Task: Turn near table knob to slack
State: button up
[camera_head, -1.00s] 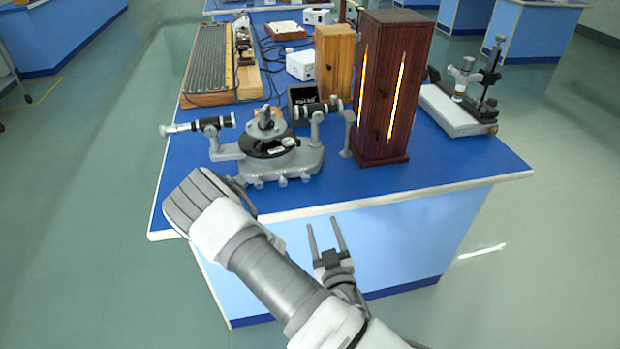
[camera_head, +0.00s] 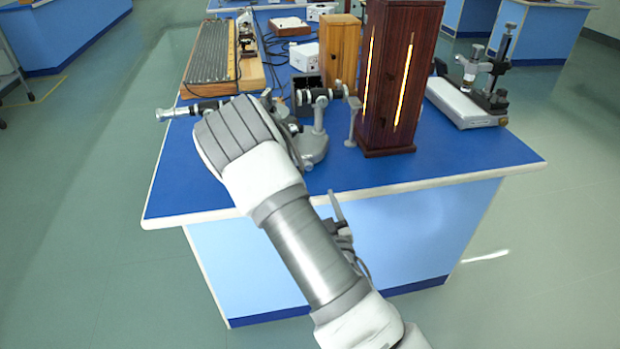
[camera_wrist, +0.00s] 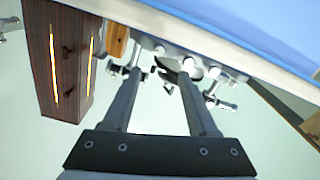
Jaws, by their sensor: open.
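The spectrometer (camera_head: 313,146) stands on the blue bench; in the head view my arm hides its middle and left base. Its left eyepiece tube (camera_head: 178,113) sticks out left of my arm. In the wrist view the spectrometer (camera_wrist: 165,72) appears tilted between and beyond my fingers, with small pale knobs (camera_wrist: 187,71) near the bench edge. I cannot tell which is the near table knob. My gripper (camera_wrist: 160,70) is open and empty, its fingers apart. In the head view it is mostly hidden behind my arm; one finger shows in front of the bench's near side.
A tall dark wooden lamp box (camera_head: 393,85) with glowing slits stands right of the spectrometer; it also shows in the wrist view (camera_wrist: 62,65). A wooden box (camera_head: 341,52) stands behind. A microscope-like stand (camera_head: 470,100) is at the right. The bench's front strip (camera_head: 440,170) is clear.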

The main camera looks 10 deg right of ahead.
aim_at(309, 168)
jog(key=w+b, duration=0.3)
jog(key=w, duration=0.9)
jog(key=shift+w+b, duration=0.2)
jog(key=shift+b, duration=0.15)
grip_shut()
